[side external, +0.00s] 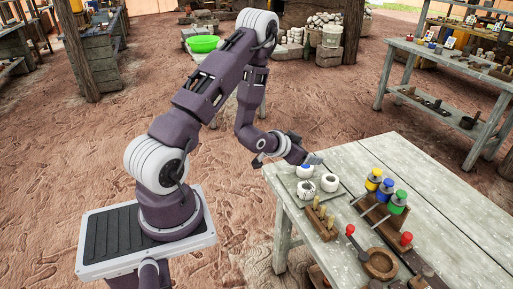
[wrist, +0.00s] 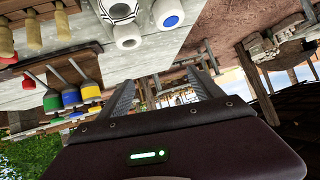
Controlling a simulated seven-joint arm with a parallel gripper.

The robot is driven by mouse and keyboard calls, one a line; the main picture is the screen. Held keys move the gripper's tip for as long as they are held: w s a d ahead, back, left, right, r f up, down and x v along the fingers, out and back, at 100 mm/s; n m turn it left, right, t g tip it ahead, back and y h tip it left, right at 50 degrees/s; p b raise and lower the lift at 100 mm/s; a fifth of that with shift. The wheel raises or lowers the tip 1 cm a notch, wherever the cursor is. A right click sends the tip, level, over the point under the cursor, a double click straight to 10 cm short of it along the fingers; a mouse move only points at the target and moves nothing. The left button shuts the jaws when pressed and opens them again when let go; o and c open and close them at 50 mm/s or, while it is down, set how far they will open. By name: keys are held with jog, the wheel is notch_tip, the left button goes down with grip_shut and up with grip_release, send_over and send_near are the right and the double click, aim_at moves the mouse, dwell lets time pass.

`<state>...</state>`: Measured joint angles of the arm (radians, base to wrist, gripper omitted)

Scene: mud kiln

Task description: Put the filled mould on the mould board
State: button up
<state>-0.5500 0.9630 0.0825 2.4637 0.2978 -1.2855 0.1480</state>
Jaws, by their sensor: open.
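Two white pieces with dark openings, one in front (side external: 305,188) and one to the right (side external: 329,182), share that board. The blue-topped mould also shows at the top of the wrist view (wrist: 169,16). I cannot tell for sure whether this is the filled mould or the board the mould board. My gripper (side external: 318,159) is open and empty, just behind the blue-topped mould. Its fingers (wrist: 163,88) are apart in the wrist view.
A wooden rack (side external: 321,225) of upright tools stands in front of the board. The table's right part (side external: 450,215) is clear.

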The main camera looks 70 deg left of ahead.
jog(key=s+d+r+g, duration=0.1)
jog(key=s+d+r, duration=0.1)
jog(key=d+r, duration=0.3)
jog(key=s+d+r+m+g+h, duration=0.1)
jog(key=s+d+r, duration=0.2)
jog(key=r, duration=0.5)
jog(key=s+d+r+g, duration=0.1)
jog(key=s+d+r, duration=0.1)
jog(key=d+r, duration=0.3)
jog(key=s+d+r+g+h, duration=0.1)
jog(key=s+d+r, duration=0.2)
jog(key=s, duration=0.6)
jog(key=s+d+r+m+g+h, duration=0.1)
jog(key=s+d, duration=0.3)
jog(key=s, duration=0.6)
jog(key=shift+d+r, duration=0.3)
jog(key=shift+r, duration=0.6)
